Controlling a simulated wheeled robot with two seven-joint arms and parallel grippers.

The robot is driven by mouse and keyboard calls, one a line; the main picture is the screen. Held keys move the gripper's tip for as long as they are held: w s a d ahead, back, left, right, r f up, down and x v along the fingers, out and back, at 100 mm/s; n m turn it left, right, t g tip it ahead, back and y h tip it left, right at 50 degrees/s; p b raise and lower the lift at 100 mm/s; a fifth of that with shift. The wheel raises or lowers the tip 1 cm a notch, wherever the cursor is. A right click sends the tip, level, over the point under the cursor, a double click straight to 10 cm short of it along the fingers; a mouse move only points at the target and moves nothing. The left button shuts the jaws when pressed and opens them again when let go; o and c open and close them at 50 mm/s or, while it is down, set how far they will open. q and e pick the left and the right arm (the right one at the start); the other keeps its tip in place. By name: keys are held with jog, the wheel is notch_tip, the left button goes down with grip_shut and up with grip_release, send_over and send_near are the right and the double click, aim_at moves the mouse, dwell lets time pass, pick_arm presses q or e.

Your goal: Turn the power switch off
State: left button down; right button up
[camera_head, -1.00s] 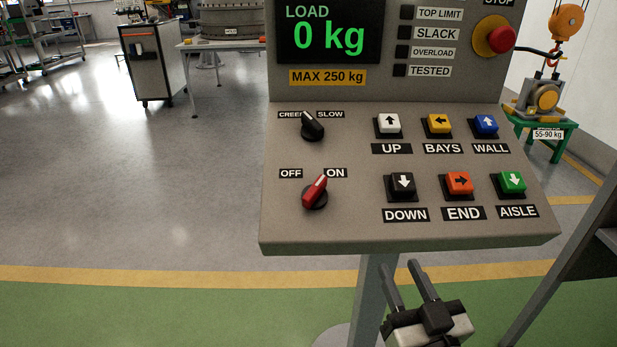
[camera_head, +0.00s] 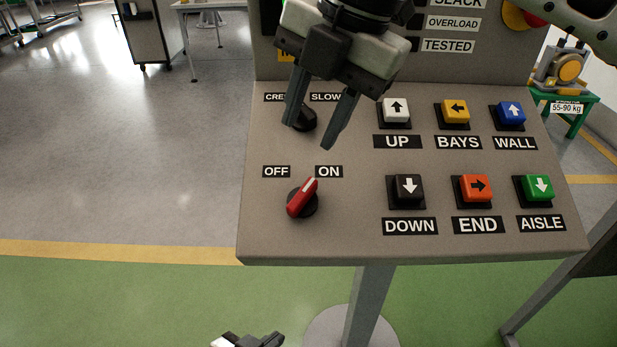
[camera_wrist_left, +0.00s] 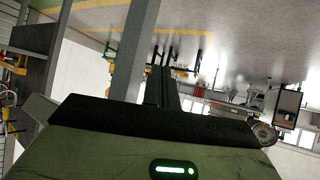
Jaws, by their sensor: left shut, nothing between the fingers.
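The power switch is a red rotary knob (camera_head: 302,198) on the sloped control panel (camera_head: 345,240). Its white mark points up and right, toward the ON label (camera_head: 328,171); the OFF label (camera_head: 276,171) is at upper left. My right gripper (camera_head: 309,136) reaches down from the top with its fingers apart. It is empty, in front of the black CREEP/SLOW knob (camera_head: 306,120), partly hiding it, and above the red knob in the picture. My left gripper (camera_head: 248,341) is low at the bottom edge, mostly cut off, away from the panel. Its shut fingers show in the left wrist view (camera_wrist_left: 161,72).
Several push buttons, such as the white UP button (camera_head: 396,110) and black DOWN button (camera_head: 408,187), fill the panel's right side. A red stop button (camera_head: 535,18) is partly cut off at top right. A grey post (camera_head: 370,305) carries the panel. The floor at left is open.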

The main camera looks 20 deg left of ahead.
aim_at(304, 191)
jog(key=shift+m+t+h, duration=0.4)
jog(key=shift+t+h, duration=0.1)
jog(key=shift+h, duration=0.1)
jog(key=x, duration=0.5)
jog(key=w+p+x, duration=0.1)
jog(key=x, duration=0.3)
jog(key=d+p+x, duration=0.1)
jog(key=x, duration=0.4)
jog(key=shift+w+a+f, duration=0.1)
jog(key=shift+w+f, duration=0.15)
jog(key=shift+f, duration=0.05)
grip_shut()
